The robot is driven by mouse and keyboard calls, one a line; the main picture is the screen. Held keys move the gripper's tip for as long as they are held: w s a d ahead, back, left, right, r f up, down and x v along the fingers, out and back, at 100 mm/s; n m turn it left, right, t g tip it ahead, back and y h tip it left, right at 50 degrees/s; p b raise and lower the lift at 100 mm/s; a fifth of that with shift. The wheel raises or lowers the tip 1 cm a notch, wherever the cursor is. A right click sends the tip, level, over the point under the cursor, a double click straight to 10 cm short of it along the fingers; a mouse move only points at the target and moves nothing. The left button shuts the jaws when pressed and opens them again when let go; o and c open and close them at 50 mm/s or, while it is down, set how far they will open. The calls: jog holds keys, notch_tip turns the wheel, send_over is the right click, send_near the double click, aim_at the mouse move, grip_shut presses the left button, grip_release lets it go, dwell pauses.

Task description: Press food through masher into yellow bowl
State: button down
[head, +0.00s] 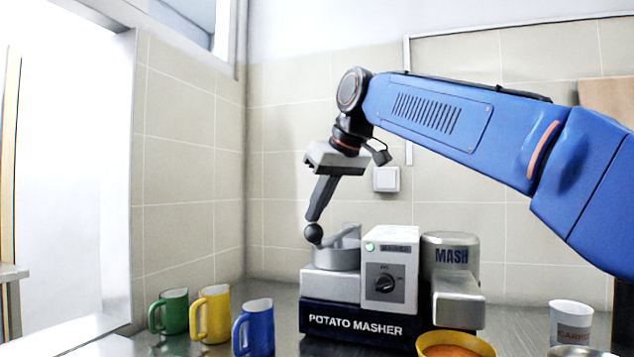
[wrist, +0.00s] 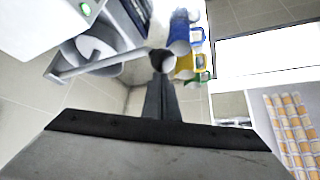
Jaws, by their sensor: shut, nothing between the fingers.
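The potato masher (head: 362,290) stands on the counter, with a white control box, green light and dial. Its round grey hopper (head: 336,258) is at the left; a grey lever (head: 345,242) crosses it and also shows in the wrist view (wrist: 100,63). A dark ball (head: 313,234) sits at the lever's left end. My gripper (head: 314,218) is shut and empty, its fingertips at the ball from above; in the wrist view the fingers (wrist: 163,85) meet it too. I cannot tell how firmly they touch. The yellow bowl (head: 455,338) stands below the outlet at the right, its contents orange.
Green (head: 172,311), yellow (head: 213,312) and blue (head: 257,326) mugs stand left of the masher. A white labelled cup (head: 571,312) stands at the right, with part of a round metal rim in front of it. The tiled wall is close behind.

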jog(key=shift+f, duration=0.25)
jog(key=shift+r, duration=2.95)
